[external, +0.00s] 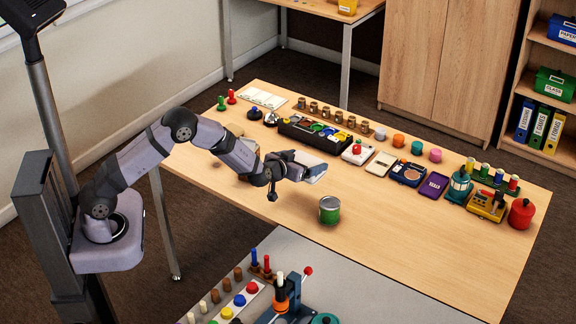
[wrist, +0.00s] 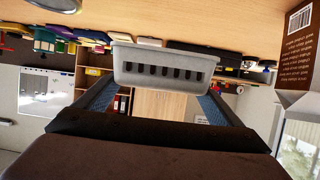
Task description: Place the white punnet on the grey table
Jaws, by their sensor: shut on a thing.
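The white punnet (wrist: 165,68) is a pale, slotted open basket in the wrist view, between the two fingers of my gripper (wrist: 160,98). In the external view my gripper (external: 300,168) is shut on the punnet (external: 317,172) over the middle-left of the wooden table; the arm hides part of it. I cannot tell how far it is above the wood. The grey table (external: 375,290) is at the bottom of the external view, in front of the wooden table. It is not seen in the wrist view.
A green-labelled can (external: 329,210) stands on the wooden table (external: 430,240) close to my gripper. A brown carton (wrist: 300,45) is at the right in the wrist view. A rack and a blue device (external: 285,300) occupy the grey table's left part; its right part is clear.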

